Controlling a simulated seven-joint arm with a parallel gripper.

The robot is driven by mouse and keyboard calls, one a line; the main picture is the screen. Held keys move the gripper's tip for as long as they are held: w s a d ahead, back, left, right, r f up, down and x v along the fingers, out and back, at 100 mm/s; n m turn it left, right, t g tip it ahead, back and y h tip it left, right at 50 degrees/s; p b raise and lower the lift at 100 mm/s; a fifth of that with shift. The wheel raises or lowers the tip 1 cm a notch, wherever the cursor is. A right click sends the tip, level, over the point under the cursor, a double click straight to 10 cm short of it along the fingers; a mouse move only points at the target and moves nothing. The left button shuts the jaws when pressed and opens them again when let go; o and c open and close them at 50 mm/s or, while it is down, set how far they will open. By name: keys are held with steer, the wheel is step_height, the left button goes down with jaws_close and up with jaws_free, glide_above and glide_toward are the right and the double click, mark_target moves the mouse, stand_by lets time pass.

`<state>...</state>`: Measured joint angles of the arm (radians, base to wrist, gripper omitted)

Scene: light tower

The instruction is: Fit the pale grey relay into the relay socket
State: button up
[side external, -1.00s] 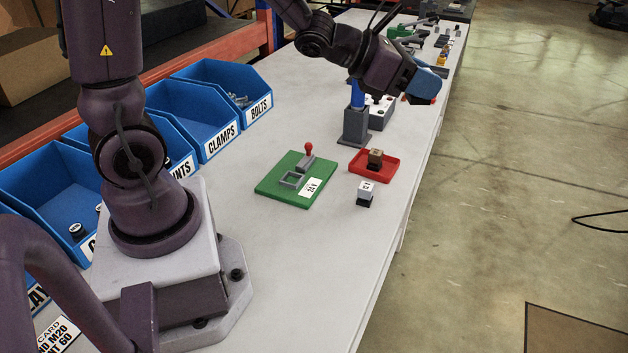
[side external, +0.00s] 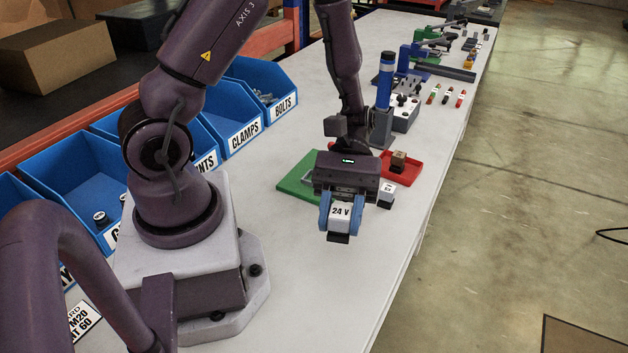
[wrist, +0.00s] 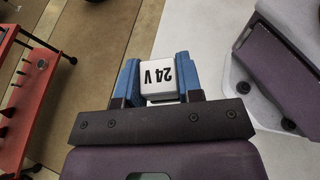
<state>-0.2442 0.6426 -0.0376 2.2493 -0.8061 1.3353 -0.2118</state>
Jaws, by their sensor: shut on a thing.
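My gripper (side external: 340,210) is shut on a pale grey relay (side external: 340,216) marked 24 V, with a black base below the blue fingers. It holds the relay above the table, in front of the green board. The wrist view also shows my gripper (wrist: 158,75) with the relay (wrist: 159,72) between its fingers, its 24 V label upside down. The green board (side external: 291,184) lies on the table behind my gripper. The relay socket on it is mostly hidden by my gripper.
A second pale relay (side external: 387,190) with a black base stands right of my gripper. Behind it, a red tray (side external: 412,174) holds a brown relay (side external: 398,159). A blue and grey post (side external: 383,95) stands beyond. Labelled blue bins (side external: 245,127) line the left; the table in front is clear.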

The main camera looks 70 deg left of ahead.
steer(key=s+a+f+m+g+y, duration=0.1)
steer(key=s+a+m+g+y, duration=0.3)
steer(key=a+m+y, duration=0.5)
steer(key=s+a+f+m+g+y, duration=0.1)
steer(key=s+a+m+y, duration=0.5)
steer(key=m+y, duration=0.4)
steer(key=w+a+f+m+t+y, duration=0.2)
steer(key=w+a, duration=0.2)
steer(key=w+a+f+m+t+y, duration=0.1)
steer(key=w+a+f+m+t, duration=0.1)
steer(key=w+a, duration=0.3)
steer(key=w+a+f+m+t+y, duration=0.2)
steer(key=w+a+f, duration=0.1)
steer(key=w+a, duration=0.1)
steer(key=shift+w+a+f+m+y, duration=0.2)
steer(key=shift+w+a+m+y, duration=0.1)
steer(key=shift+a+m, duration=0.1)
steer(key=shift+w+a+f, duration=0.25)
steer(key=shift+w+f, duration=0.05)
steer(key=shift+f, duration=0.2)
step_height(320, 180, down, 3)
steer(key=shift+w+a+f, duration=0.1)
steer(key=shift+w, duration=0.05)
steer(key=shift+c, duration=0.3)
steer(key=shift+f, duration=0.2)
jaws_close()
steer(key=o, duration=0.7)
jaws_free()
